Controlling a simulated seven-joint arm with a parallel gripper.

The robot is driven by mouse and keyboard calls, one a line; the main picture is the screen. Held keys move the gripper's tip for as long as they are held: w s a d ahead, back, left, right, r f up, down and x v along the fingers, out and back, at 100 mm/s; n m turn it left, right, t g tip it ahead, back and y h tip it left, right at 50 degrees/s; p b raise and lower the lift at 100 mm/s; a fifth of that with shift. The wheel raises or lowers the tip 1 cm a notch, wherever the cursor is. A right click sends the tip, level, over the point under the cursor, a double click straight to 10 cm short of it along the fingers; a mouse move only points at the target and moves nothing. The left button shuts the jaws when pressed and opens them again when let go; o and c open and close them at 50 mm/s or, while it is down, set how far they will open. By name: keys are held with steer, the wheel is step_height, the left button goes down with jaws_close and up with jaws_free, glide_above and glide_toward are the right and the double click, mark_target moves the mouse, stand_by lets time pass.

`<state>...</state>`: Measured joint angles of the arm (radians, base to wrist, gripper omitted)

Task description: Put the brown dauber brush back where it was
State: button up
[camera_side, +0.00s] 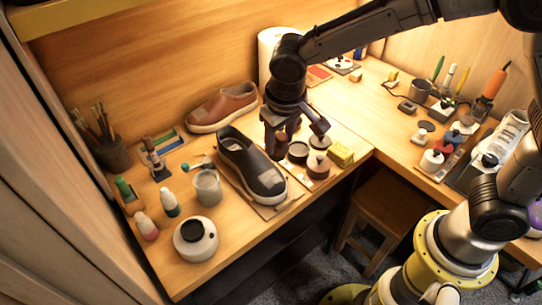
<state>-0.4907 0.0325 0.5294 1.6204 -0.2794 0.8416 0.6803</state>
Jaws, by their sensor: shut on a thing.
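My gripper (294,132) points down above the right part of the left bench, just behind the dark sneaker's toe. It is shut on the brown dauber brush (282,142), which is small and mostly hidden by the fingers. I cannot tell whether the brush touches the surface below. Close to its right are an open dark tin (298,153) and a brown-topped round tin (318,167). Another dark round piece (320,143) lies behind that tin.
A dark sneaker (250,165) lies left of my gripper, with a brown shoe (221,107) behind it. A yellow box (340,153) stands right of the tins. A cup (207,188), bottles and a white round pot (195,239) fill the left.

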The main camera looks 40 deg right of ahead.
steer(key=n, duration=0.2)
steer(key=shift+r+n, duration=0.1)
steer(key=shift+n, duration=0.2)
steer(key=shift+a+r+n+y, duration=0.2)
steer(key=shift+n+y, duration=0.2)
steer(key=shift+n, duration=0.3)
steer(key=shift+w+r+n, duration=0.1)
steer(key=shift+w+n, duration=0.1)
steer(key=shift+n, duration=0.4)
steer(key=shift+w+d+r+n, duration=0.15)
steer(key=shift+w+n, duration=0.2)
steer(key=shift+n, duration=0.35)
steer(key=w+d+f+n+g, duration=0.15)
steer(key=w+d+n, duration=0.35)
steer(key=w+d, duration=0.6)
steer(key=shift+t, duration=0.25)
steer(key=w+f, duration=0.3)
steer(key=w, duration=0.1)
steer(key=w+d+f, duration=0.1)
steer(key=w+f, duration=0.6)
steer(key=shift+w+d+f, duration=0.2)
steer(key=shift+w+d, duration=0.15)
steer(key=shift+w, duration=0.05)
steer(key=shift+f, duration=1.5)
